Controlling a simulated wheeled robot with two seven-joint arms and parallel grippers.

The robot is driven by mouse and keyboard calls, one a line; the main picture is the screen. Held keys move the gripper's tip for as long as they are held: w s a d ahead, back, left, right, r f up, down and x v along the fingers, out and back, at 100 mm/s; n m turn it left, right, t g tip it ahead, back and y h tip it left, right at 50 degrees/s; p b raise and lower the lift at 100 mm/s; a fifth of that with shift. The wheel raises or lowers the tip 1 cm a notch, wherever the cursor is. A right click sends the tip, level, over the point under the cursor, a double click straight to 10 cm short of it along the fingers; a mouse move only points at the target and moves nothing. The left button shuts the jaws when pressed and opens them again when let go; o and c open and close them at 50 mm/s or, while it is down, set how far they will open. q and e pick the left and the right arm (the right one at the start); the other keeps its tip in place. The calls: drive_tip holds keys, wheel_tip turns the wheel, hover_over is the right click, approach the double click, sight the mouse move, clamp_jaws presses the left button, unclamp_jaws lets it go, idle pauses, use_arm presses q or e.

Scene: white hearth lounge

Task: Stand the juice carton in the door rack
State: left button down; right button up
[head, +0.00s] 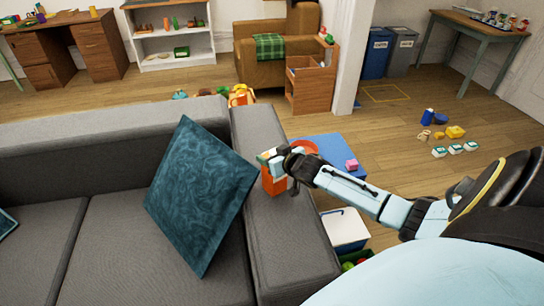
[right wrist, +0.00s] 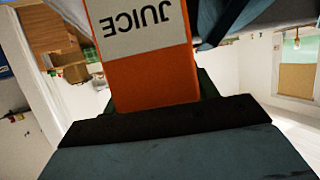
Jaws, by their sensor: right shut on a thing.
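The juice carton (head: 273,183) is orange with a pale upper part and appears over the right armrest of the grey sofa. I cannot tell whether it touches the armrest. My right gripper (head: 278,162) is shut on the carton and covers part of it. In the right wrist view the carton (right wrist: 150,75) is close up between the fingers, with the word JUICE upside down on a white band. I cannot make out a door rack in either view. My left gripper is not in view.
The grey sofa (head: 110,220) with a teal cushion (head: 200,195) fills the left. A white and blue box (head: 345,228) stands right of the armrest. A blue mat (head: 325,148) with toys lies beyond. Small cartons (head: 455,149) and other items lie on the floor at right.

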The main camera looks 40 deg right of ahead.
drive_tip(key=o, duration=1.7)
drive_tip(key=shift+o, duration=0.2)
